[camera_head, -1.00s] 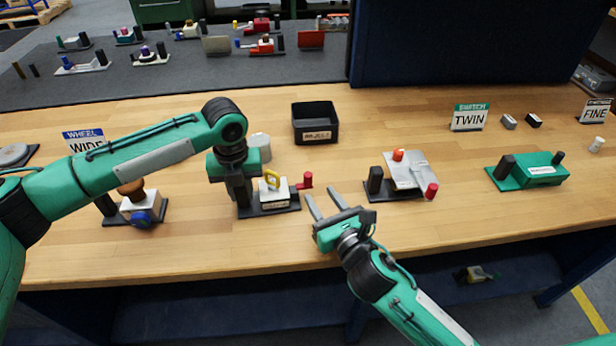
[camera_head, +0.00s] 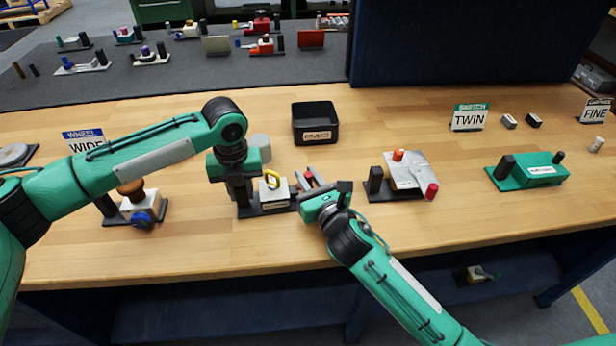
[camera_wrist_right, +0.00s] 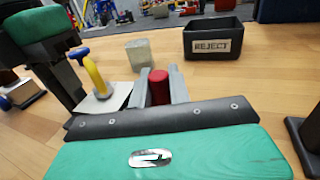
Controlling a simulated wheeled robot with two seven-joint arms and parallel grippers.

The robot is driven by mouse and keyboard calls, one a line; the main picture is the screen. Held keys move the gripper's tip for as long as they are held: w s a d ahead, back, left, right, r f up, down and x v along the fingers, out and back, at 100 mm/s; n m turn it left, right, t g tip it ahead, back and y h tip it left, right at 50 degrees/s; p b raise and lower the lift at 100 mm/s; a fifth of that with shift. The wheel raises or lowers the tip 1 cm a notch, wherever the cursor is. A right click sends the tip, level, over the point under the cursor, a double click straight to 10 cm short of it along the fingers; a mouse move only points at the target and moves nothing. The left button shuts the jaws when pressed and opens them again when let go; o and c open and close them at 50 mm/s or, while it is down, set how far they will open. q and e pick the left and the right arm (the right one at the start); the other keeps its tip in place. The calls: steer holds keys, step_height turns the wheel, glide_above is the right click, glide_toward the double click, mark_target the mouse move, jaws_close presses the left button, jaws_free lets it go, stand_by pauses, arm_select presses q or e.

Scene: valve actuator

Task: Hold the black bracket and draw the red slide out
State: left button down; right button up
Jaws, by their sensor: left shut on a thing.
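The fixture has a black base (camera_head: 262,211), a white block (camera_head: 275,197) and a yellow handle (camera_head: 272,179) on top. My left gripper (camera_head: 241,197) is shut on the black bracket at its left end and mostly hides it. The red slide's knob (camera_wrist_right: 158,86) stands at the fixture's right end and is partly hidden in the head view. My right gripper (camera_wrist_right: 160,88) is open, with one finger on each side of the red knob. Small gaps seem to show between fingers and knob; contact is hard to tell.
A black REJECT bin (camera_head: 315,124) and a grey cylinder (camera_head: 260,146) stand behind the fixture. A grey unit with red knobs (camera_head: 405,172) is close to the right of my right gripper. The WIDE wheel unit (camera_head: 140,208) is to the left. Front bench wood is clear.

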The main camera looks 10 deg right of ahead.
arm_select(q)
steer(key=shift+f, duration=0.15)
arm_select(e)
jaws_close()
arm_select(q)
steer(key=shift+a, duration=0.1)
arm_select(e)
steer(key=shift+w+d, duration=0.1)
steer(key=shift+d, duration=0.55)
steer(key=o, duration=0.8)
jaws_free()
steer(key=shift+d, duration=0.1)
steer(key=shift+s, duration=0.25)
steer(key=v, duration=1.1)
steer(key=shift+s, duration=0.35)
